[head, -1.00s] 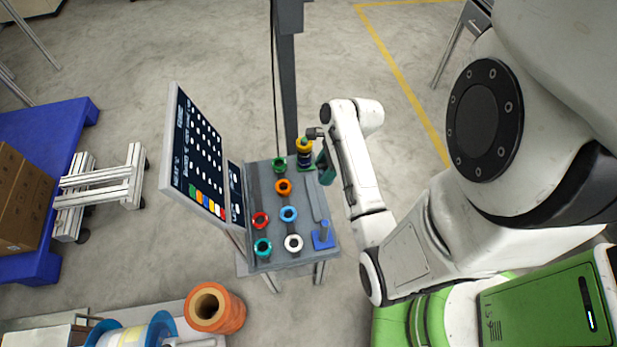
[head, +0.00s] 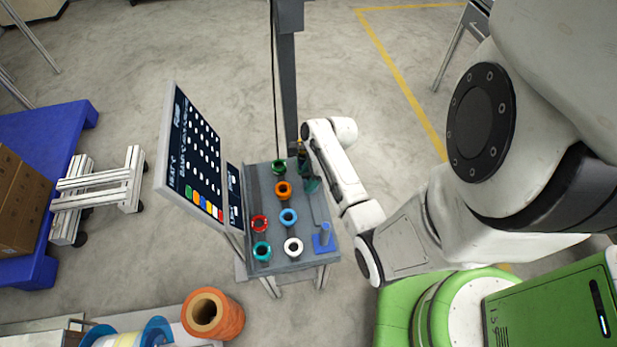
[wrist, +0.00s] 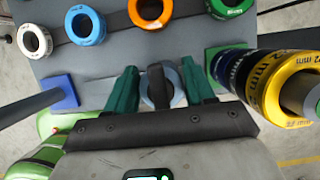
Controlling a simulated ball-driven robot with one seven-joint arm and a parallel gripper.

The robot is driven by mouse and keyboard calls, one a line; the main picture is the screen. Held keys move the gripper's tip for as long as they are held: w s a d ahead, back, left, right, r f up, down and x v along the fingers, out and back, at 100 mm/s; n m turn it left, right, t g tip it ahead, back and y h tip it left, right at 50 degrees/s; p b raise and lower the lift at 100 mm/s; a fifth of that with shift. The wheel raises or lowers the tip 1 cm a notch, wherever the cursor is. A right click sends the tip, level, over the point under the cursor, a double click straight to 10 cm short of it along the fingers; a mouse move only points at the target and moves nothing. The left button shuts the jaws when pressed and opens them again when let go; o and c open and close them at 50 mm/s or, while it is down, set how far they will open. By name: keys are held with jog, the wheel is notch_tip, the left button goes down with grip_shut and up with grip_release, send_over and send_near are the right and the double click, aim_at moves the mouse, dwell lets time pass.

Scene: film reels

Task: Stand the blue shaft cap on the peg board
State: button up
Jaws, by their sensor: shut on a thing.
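My gripper (wrist: 160,88) has green fingers, closed on a round, grey-blue piece with a dark tab across its middle; I take it for the blue shaft cap (wrist: 147,88). It is held above the grey peg board (wrist: 108,62), and whether it touches the board cannot be told. In the head view my gripper (head: 312,185) is at the board's far right part, and the held piece is hidden there.
White (wrist: 34,40), blue (wrist: 85,25), orange (wrist: 150,10) and green rings (wrist: 230,5) line the board. A yellow-and-blue reel stack (wrist: 270,85) stands close right of my gripper. A blue base with an upright post (head: 324,236) stands nearer. A screen (head: 195,150) rises at left.

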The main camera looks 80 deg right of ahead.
jog(key=shift+f, duration=0.1)
jog(key=o, duration=1.2)
jog(key=p+v, duration=0.2)
jog(key=v, duration=1)
jog(key=w+a+n+g, duration=0.1)
jog(key=w+a+n, duration=0.2)
jog(key=a+n, duration=0.45)
jog(key=w+a+n+g, duration=0.1)
jog(key=w+a+n, duration=0.2)
jog(key=a+n, duration=0.5)
jog(key=s+a+r+n+g+h, duration=0.1)
jog(key=s+a+r+n+h, duration=0.1)
jog(key=a+n, duration=0.9)
jog(key=shift+s+r+n, duration=0.6)
jog(key=shift+r+n, duration=0.55)
jog(key=shift+n, duration=1.2)
